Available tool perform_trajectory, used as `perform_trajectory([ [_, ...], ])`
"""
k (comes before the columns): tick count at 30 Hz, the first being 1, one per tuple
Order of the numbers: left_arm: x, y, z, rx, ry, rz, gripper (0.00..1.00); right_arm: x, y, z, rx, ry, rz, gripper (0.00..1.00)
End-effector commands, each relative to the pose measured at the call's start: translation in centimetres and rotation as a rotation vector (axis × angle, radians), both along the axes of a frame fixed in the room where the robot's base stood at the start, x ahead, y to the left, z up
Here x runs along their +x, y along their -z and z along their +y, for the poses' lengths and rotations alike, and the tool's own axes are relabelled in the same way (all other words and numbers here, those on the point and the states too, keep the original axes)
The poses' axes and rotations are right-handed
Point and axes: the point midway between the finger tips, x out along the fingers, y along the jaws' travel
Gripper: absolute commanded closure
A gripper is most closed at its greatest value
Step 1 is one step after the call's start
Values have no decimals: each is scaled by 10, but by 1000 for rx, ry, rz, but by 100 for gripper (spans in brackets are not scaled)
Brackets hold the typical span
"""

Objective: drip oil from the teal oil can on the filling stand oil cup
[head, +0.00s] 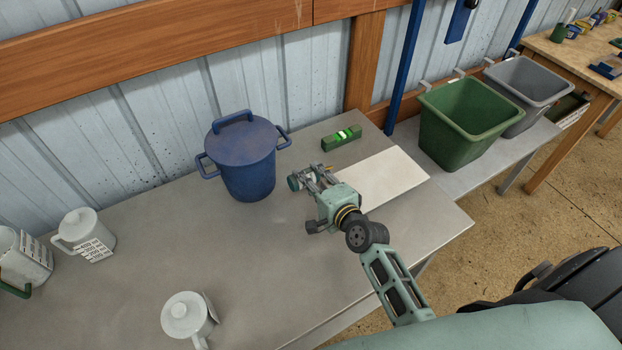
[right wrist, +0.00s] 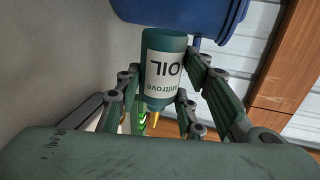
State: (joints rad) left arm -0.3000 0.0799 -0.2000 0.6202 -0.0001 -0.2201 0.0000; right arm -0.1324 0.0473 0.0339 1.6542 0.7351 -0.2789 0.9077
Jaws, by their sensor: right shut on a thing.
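My right gripper (head: 308,180) is shut on the teal oil can (head: 294,183), in front of and right of the blue lidded pot. In the right wrist view the can (right wrist: 163,70) sits between the fingers (right wrist: 160,85), its white OIL label showing and upside down in the picture. Its orange nozzle (right wrist: 155,119) points away from the blue pot. In the head view the can lies about level, base to the left; the fingers hide most of it. I cannot make out a filling stand or its oil cup. My left gripper is not in view.
The blue pot (head: 247,165) stands by the wall. A green level (head: 342,138) and a pale sheet (head: 388,178) lie right of it. White lidded jugs (head: 82,230) (head: 187,318) stand at left and front. Green (head: 462,125) and grey (head: 530,85) bins are right. The table's middle is clear.

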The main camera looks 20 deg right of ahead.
Motion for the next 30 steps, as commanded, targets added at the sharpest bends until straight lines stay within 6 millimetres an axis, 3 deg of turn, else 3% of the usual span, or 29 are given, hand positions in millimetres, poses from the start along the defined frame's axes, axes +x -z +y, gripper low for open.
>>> perform_trajectory([
  [27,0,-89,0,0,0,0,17,1,-89,0,1,0,-2,95],
  [30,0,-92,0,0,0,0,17,0,-93,0,1,0,-2,95],
])
